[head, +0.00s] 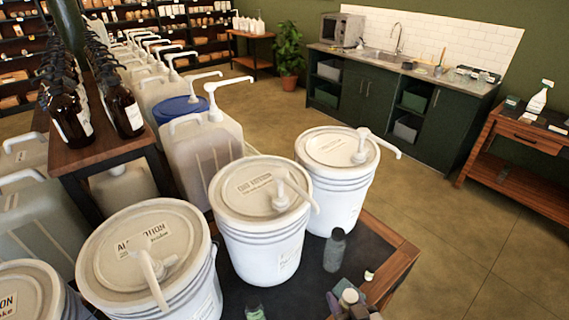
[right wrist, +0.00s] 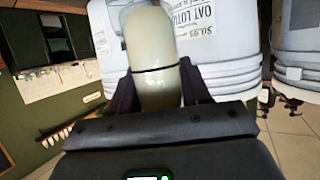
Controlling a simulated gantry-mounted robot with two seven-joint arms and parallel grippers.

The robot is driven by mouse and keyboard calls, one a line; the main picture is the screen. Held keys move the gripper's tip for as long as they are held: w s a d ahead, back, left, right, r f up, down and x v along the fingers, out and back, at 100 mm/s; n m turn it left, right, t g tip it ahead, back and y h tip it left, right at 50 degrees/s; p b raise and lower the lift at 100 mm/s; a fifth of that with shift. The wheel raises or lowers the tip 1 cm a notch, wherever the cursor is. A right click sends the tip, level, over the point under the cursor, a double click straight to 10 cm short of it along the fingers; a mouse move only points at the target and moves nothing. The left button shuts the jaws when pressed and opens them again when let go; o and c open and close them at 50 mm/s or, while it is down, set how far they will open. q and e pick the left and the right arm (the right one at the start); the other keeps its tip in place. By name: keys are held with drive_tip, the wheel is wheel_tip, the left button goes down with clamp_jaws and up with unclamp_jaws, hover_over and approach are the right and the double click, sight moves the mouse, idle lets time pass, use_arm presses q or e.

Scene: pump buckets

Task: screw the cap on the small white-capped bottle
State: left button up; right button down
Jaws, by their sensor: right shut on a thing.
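My right gripper (right wrist: 157,92) is shut around a bottle of pale cream liquid (right wrist: 153,50), with one dark finger on each side and a thin dark band across the bottle. In the head view my right gripper (head: 350,304) is at the bottom edge, partly cut off, with a pale rounded top showing between dark parts. A small whitish piece, perhaps a cap (head: 369,275), lies on the dark table top just beyond it. I cannot tell whether the held bottle has a cap on. My left gripper does not show.
A grey bottle (head: 335,252) stands by the right bucket (head: 337,200). A greenish bottle (head: 255,313) is cut off at the bottom edge. White pump buckets, including the middle one (head: 262,235), line the table behind. The table's wooden edge (head: 398,270) is at the right.

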drive_tip(key=s+d+r+m+h, duration=0.2)
drive_tip(key=d+r+m+h, duration=0.15)
drive_tip(key=d, duration=0.35)
use_arm(q)
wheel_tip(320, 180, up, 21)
drive_tip(key=p, duration=2.1)
use_arm(e)
wheel_tip(320, 180, up, 12)
drive_tip(key=s, duration=0.2)
drive_tip(key=shift+s+a+n, duration=0.2)
drive_tip(key=shift+a+n, duration=0.05)
drive_tip(key=shift+n, duration=0.1)
drive_tip(key=shift+y, duration=0.25)
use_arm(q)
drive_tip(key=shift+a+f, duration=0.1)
use_arm(e)
drive_tip(key=shift+a, duration=0.1)
drive_tip(key=a+r+n+g+y, duration=0.1)
drive_tip(key=a+r+n+y, duration=0.3)
drive_tip(key=a, duration=0.3)
drive_tip(key=w+a+r+n+g+y, duration=0.1)
drive_tip(key=a+r+n+y, duration=0.3)
drive_tip(key=a+r, duration=0.2)
drive_tip(key=shift+a+r+g+y, duration=0.2)
drive_tip(key=shift+a+g+y, duration=0.2)
drive_tip(key=shift+a, duration=0.7)
